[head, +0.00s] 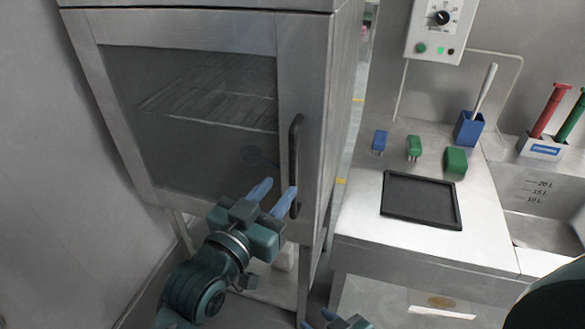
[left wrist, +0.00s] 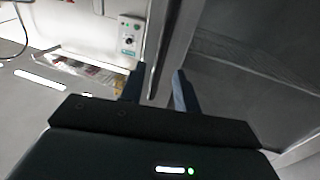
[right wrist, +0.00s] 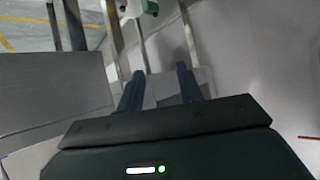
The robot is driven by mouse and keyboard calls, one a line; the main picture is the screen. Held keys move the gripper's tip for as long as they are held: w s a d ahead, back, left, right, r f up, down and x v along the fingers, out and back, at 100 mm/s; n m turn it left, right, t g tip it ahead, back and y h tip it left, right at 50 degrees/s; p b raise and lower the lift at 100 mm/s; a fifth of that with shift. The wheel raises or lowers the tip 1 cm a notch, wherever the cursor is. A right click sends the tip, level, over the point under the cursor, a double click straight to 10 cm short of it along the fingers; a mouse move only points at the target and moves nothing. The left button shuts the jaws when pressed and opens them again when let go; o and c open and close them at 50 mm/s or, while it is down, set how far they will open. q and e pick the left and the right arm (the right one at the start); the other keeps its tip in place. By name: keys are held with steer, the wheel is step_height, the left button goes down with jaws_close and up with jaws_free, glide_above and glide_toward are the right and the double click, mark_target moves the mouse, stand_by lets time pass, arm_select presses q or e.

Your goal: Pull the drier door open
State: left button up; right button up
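The drier (head: 200,25) is a steel cabinet at the left of the head view. Its glass door (head: 190,100) looks shut, with a wire rack behind the glass. A black vertical handle (head: 295,145) is on the door's right side. My left gripper (head: 272,195) is at the handle's lower end, fingers apart; the right-hand finger overlaps the handle in the picture, and contact cannot be told. In the left wrist view its fingers (left wrist: 158,84) are spread in front of the door edge. My right gripper (right wrist: 158,86) is open and empty, low at the bottom of the head view (head: 338,320).
A control box (head: 435,30) hangs above, and a sink (head: 545,235) is at the right. A gap separates drier and counter.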

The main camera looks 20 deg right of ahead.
mark_target(291, 174)
arm_select(q)
steer(key=x, duration=0.6)
steer(key=shift+w+d+f, duration=0.1)
steer(key=shift+w+d, duration=0.15)
steer(key=shift+d, duration=0.05)
steer(key=shift+c, duration=0.5)
jaws_close()
